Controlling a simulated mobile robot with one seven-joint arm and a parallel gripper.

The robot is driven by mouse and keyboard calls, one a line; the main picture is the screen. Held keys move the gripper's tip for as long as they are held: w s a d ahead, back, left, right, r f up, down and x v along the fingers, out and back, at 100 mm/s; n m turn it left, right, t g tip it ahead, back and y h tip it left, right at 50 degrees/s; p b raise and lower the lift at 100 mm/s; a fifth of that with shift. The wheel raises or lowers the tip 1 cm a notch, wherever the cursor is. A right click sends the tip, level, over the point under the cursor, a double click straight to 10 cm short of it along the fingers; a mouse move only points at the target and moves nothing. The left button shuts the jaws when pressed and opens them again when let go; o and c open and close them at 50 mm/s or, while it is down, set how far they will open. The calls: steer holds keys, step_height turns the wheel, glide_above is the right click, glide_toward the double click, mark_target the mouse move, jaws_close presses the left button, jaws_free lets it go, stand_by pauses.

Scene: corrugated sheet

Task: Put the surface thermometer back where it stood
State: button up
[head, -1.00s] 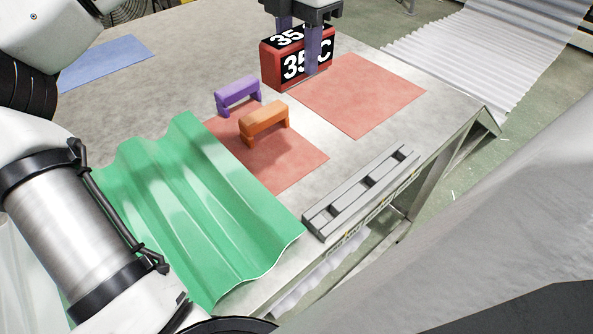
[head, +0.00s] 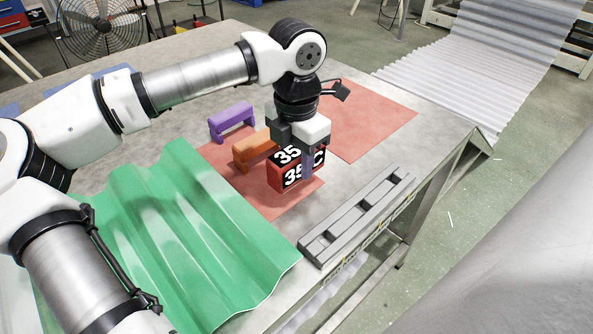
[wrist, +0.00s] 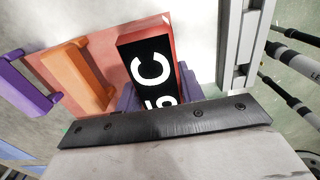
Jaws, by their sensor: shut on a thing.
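The surface thermometer (head: 285,178) is a red block with black faces marked "35 C" in white. My gripper (head: 293,163) is shut on it from above, one purple finger showing on its front. The thermometer is over the near red mat (head: 270,207), right of the orange handle-shaped block (head: 253,148); I cannot tell whether it touches the mat. In the wrist view the thermometer (wrist: 150,75) shows between purple fingers (wrist: 155,97), beside the orange block (wrist: 78,75). A second red mat (head: 372,115) lies farther back, and its visible part is bare.
A purple handle-shaped block (head: 232,121) stands behind the orange one. A green corrugated sheet (head: 190,240) covers the front left of the table. A grey slotted rail (head: 357,220) lies along the right table edge. A pale corrugated sheet (head: 480,65) is beyond the table.

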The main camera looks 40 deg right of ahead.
mark_target(297, 172)
steer(key=shift+f, duration=1.75)
steer(key=shift+f, duration=0.2)
steer(key=o, duration=1.2)
steer(key=shift+o, duration=0.2)
steer(key=shift+r, duration=0.1)
step_height(297, 172, up, 12)
steer(key=shift+r, duration=0.1)
